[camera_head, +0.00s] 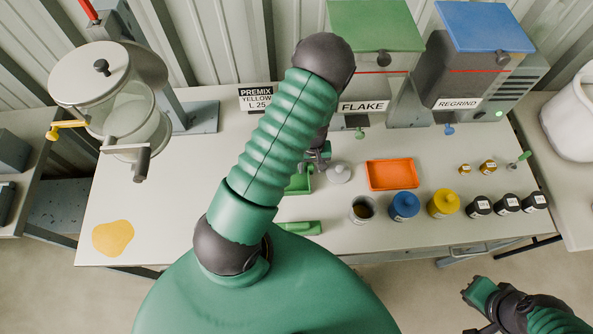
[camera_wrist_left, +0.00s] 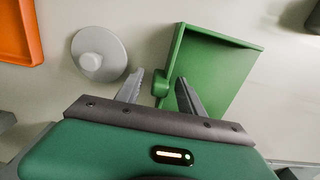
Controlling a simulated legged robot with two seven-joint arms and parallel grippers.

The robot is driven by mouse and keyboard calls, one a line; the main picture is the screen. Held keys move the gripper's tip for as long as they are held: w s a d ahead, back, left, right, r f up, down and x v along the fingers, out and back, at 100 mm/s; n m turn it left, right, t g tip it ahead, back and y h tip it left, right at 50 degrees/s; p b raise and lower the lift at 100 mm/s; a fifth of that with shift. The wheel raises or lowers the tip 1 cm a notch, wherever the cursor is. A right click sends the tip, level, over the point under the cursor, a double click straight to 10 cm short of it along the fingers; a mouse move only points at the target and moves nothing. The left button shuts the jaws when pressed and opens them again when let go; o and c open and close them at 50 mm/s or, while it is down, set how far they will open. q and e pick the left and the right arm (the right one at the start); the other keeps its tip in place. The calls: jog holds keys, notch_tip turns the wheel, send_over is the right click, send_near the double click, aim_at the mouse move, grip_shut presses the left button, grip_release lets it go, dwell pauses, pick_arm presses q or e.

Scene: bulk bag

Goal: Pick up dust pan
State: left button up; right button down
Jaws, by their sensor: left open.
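The green dust pan (camera_head: 299,184) lies on the table, mostly hidden behind my left arm in the head view. In the left wrist view the dust pan (camera_wrist_left: 215,75) shows its flat tray and raised rims, with a short green handle part at its left edge. My left gripper (camera_wrist_left: 159,90) is open, its two grey fingers on either side of that handle part in the picture. The right finger overlaps the pan's edge; I cannot tell whether it touches. In the head view the left gripper (camera_head: 318,158) is partly hidden. My right gripper (camera_head: 474,300) is low at the right, away from the table.
A grey knobbed lid (camera_head: 339,173) and an orange tray (camera_head: 391,174) are close by. Another green object (camera_head: 300,228) lies nearer the front edge. Several jars and bottles stand at the right, with hoppers behind. A yellow spill (camera_head: 113,238) lies on the left.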

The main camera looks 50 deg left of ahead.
pick_arm(q)
grip_shut()
jog(key=shift+r, duration=0.1)
dwell(0.4)
